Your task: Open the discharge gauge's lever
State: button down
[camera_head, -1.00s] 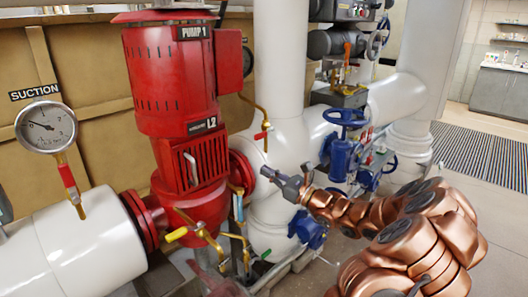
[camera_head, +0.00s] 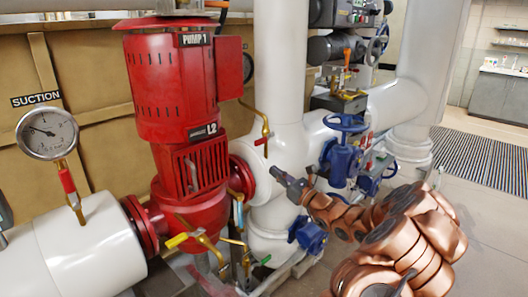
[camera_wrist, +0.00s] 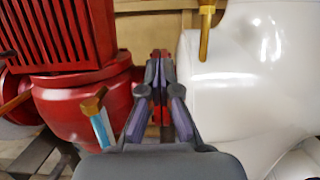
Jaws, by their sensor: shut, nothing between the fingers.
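A thin brass pipe (camera_head: 254,112) with a small red lever (camera_head: 260,141) stands in front of the white vertical pipe, right of the red pump. The pipe's lower end also shows at the top of the wrist view (camera_wrist: 205,35); the lever is not clear there. My gripper (camera_head: 278,173) is shut and empty, below and slightly right of the lever, apart from it. In the wrist view its fingers (camera_wrist: 160,60) point at the gap between red pump and white pipe.
The red pump (camera_head: 172,80) stands left of my gripper. The suction gauge (camera_head: 48,134) with its own red lever (camera_head: 67,181) is at far left. Yellow-handled brass fittings (camera_head: 195,240) sit low. Open floor lies at right.

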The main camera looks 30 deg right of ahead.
aim_at(265, 139)
jog(key=w+a+r+p, duration=0.1)
jog(key=w+r+p, duration=0.1)
jog(key=w+r, duration=0.3)
jog(key=shift+w+r, duration=0.2)
jog(key=shift+w, duration=0.1)
